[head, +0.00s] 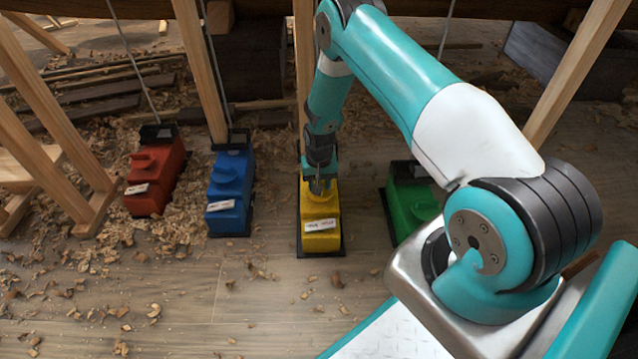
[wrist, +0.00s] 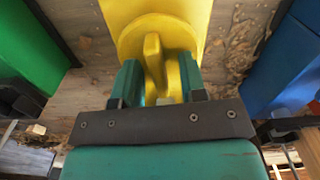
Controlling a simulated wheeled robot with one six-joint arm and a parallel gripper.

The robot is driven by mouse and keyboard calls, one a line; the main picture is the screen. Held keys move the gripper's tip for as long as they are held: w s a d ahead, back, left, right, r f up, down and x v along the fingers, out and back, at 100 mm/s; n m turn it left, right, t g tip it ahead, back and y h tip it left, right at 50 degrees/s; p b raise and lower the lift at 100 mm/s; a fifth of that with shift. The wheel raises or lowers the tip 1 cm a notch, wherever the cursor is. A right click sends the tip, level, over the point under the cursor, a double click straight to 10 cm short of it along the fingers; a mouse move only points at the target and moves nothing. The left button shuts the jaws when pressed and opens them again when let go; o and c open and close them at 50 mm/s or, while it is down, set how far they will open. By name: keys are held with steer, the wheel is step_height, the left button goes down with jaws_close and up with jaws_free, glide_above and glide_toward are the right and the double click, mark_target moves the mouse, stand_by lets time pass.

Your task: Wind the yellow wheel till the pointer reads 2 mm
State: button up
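The yellow block (head: 321,241) stands on a dark base on the floor and carries a white label (head: 320,225) with a scale too small to read. The yellow wheel (wrist: 150,38) is a round knob with a raised grip bar, seen large in the wrist view. My gripper (wrist: 158,82) is at the wheel, with a teal finger on each side of the bar. Small gaps seem to show between the fingers and the bar. In the head view my gripper (head: 320,186) comes down over the block and hides the wheel. The pointer's reading cannot be made out.
A red block (head: 155,180) and a blue block (head: 231,190) stand to the left, a green block (head: 412,205) to the right, partly behind my arm. Wooden props and thin rods rise around them. Wood shavings litter the floor; the front floor is mostly open.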

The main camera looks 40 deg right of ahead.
step_height(320, 180, up, 17)
steer(key=p, duration=0.8)
steer(key=shift+r, duration=0.2)
